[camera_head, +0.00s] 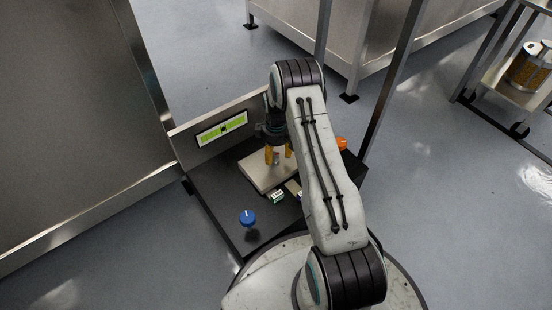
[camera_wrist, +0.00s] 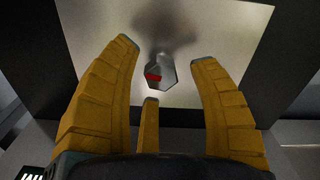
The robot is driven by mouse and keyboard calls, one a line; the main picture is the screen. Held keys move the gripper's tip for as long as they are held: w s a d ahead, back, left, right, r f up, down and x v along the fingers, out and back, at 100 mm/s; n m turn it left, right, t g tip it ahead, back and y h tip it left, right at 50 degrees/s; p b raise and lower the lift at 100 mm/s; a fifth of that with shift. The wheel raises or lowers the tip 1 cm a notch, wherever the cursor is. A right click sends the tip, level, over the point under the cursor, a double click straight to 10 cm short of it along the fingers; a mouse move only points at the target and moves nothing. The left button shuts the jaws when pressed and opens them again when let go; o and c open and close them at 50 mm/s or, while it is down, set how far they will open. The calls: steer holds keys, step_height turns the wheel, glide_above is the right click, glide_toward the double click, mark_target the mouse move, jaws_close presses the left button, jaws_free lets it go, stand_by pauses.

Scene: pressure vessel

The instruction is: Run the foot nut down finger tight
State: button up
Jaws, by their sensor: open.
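The foot nut (camera_wrist: 160,74) shows in the wrist view as a small grey metal piece with a red mark. It sits at the middle of a bright metal plate (camera_wrist: 222,28). My gripper (camera_wrist: 165,72) has its yellow fingers spread around the nut, two at the sides and one below it in the picture. They look apart from it. In the head view my gripper (camera_head: 278,156) points down over the pale plate (camera_head: 262,178) on a black platform. The nut is hidden there behind the fingers.
A blue knob (camera_head: 248,217) stands at the platform's front left. A small green and white box (camera_head: 277,197) lies beside the plate. An orange object (camera_head: 342,143) is behind my arm. A panel with a green level strip (camera_head: 222,129) borders the back left.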

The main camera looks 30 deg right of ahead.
steer(key=shift+f, duration=0.9)
steer(key=shift+s, duration=0.1)
jaws_close()
